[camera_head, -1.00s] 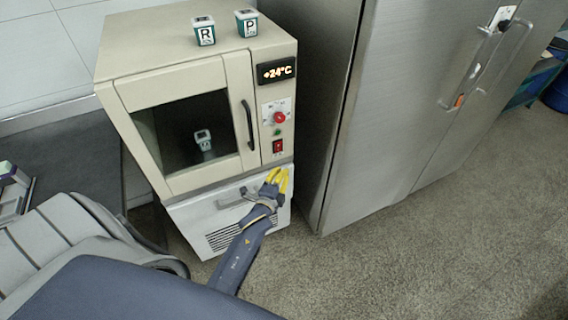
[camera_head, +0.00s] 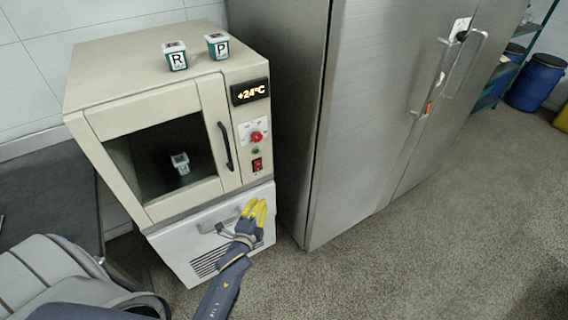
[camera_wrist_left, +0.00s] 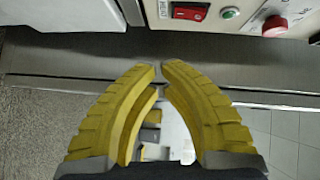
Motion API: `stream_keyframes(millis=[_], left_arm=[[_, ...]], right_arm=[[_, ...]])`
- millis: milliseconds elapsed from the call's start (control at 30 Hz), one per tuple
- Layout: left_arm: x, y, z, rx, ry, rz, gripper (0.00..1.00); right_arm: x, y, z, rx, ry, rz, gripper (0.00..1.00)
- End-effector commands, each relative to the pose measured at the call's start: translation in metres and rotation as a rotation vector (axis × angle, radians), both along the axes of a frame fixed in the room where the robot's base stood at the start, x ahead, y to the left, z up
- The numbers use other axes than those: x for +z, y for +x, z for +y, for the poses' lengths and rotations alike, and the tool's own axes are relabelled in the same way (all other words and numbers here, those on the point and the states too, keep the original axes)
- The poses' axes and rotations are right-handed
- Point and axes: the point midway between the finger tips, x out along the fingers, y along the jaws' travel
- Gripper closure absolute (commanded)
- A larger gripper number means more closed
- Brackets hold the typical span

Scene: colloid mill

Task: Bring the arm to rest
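My left gripper (camera_head: 257,204) with yellow fingers is in front of the white lower panel of the beige cabinet (camera_head: 150,60), below its control panel. In the left wrist view the curved yellow fingers (camera_wrist_left: 158,68) arch together with their tips almost meeting and nothing held between them. A steel ledge and the red switch (camera_wrist_left: 189,12) show just beyond the tips. Whether the fingers touch the cabinet cannot be told. My right gripper is not in view.
The cabinet door with its black handle (camera_head: 225,145) looks closed. A jar (camera_head: 181,164) shows behind its window. Jars R (camera_head: 175,56) and P (camera_head: 217,46) stand on top. A tall steel cabinet (camera_head: 370,110) stands to the right. The floor (camera_head: 400,265) in front is clear.

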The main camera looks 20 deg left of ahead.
Motion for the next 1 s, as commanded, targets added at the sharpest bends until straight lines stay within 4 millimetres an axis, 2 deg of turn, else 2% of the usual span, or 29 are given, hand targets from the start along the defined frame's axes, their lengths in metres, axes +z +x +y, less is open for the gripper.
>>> stream_keyframes(millis=[200,267,467,567,667,800,867,1000], left_arm=[[-0.001,0.000,0.000,0.010,-0.087,-0.012,1.00],[-0.011,-0.001,0.000,0.020,-0.157,-0.003,1.00],[-0.105,-0.019,-0.016,0.064,-0.442,0.128,1.00],[-0.159,-0.037,-0.028,0.097,-0.568,0.216,1.00],[-0.216,-0.064,-0.040,0.144,-0.687,0.313,1.00],[-0.290,-0.114,-0.057,0.227,-0.825,0.453,1.00],[-0.319,-0.138,-0.062,0.270,-0.876,0.511,1.00],[-0.380,-0.203,-0.073,0.376,-0.966,0.644,1.00]], right_arm=[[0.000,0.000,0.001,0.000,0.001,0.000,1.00],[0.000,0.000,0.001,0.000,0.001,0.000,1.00],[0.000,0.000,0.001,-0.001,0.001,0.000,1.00],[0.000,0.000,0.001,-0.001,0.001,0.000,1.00],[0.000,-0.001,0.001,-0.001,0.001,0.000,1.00],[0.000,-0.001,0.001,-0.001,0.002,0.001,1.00],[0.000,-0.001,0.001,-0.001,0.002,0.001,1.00],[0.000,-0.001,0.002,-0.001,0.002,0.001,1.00]])
